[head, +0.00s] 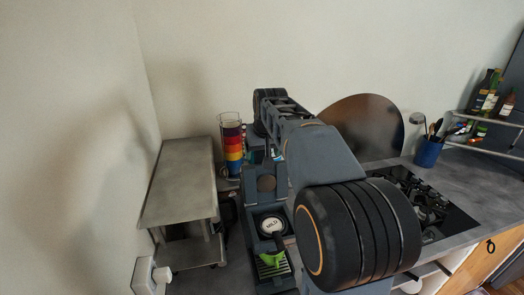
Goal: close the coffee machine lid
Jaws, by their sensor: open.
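The dark grey coffee machine (283,212) stands on the counter at the lower middle of the head view. Its lid (265,172) appears raised, standing upright at the back of the machine. A round white piece marked "MILD" (272,226) lies in the open top. A green item, perhaps a cup (272,259), sits at the front above the drip grille. My arm reaches over and past the machine's right side, with its far end behind the lid. My gripper is hidden by the arm and the lid, so its fingers cannot be made out.
A grey metal shelf (180,185) stands close on the left, with a white socket block (150,275) at its front. A stack of coloured cups (233,145) stands behind the machine. A round dark board (362,128), gas hob (425,205) and blue utensil pot (428,152) are right.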

